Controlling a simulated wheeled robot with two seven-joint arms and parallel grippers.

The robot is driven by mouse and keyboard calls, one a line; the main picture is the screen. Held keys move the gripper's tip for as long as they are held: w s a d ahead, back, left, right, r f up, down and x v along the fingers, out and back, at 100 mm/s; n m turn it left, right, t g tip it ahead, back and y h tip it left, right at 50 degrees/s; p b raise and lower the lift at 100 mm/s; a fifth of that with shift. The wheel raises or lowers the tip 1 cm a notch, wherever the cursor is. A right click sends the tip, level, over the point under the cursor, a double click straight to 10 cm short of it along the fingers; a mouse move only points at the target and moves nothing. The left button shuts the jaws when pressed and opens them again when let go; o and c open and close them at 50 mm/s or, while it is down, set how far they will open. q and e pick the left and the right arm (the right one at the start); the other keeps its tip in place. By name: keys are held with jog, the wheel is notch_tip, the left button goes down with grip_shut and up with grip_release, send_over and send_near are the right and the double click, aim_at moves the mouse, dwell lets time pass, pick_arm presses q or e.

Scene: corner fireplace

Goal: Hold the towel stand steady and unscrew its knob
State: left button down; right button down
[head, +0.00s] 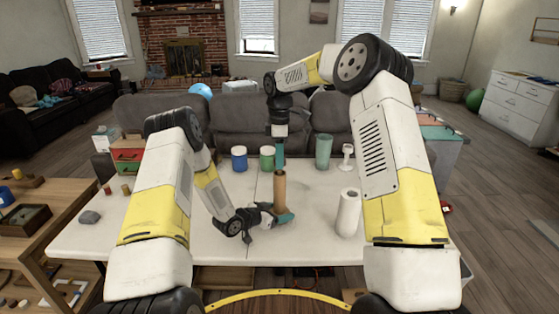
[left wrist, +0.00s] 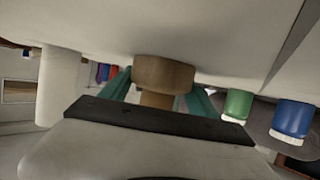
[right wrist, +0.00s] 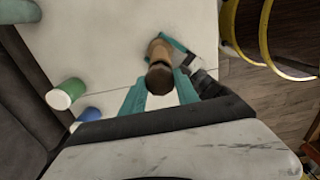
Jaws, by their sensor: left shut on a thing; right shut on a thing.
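The wooden towel stand (head: 280,188) is upright on the white table, a brown post with a wider foot (left wrist: 165,72). My left gripper (head: 283,216) is low at the stand, its teal fingers shut around the post near the foot. My right gripper (head: 278,160) points straight down from above, shut at the top of the stand. In the right wrist view the dark brown round knob (right wrist: 159,78) sits between my right gripper's teal fingers (right wrist: 160,92). In the head view the fingers largely hide the knob. I cannot tell how far it is unscrewed.
On the white table (head: 310,245), a white paper roll (head: 348,214) stands right of the stand. Behind are a blue jar (head: 239,158), a green jar (head: 267,157), a teal cup (head: 323,150) and a white goblet (head: 347,158). A grey stone (head: 89,217) lies at left.

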jog(key=shift+r, duration=0.45)
jog(key=shift+r, duration=2)
pick_arm(q)
jog(key=shift+c, duration=0.6)
grip_release()
jog(key=shift+a, duration=0.1)
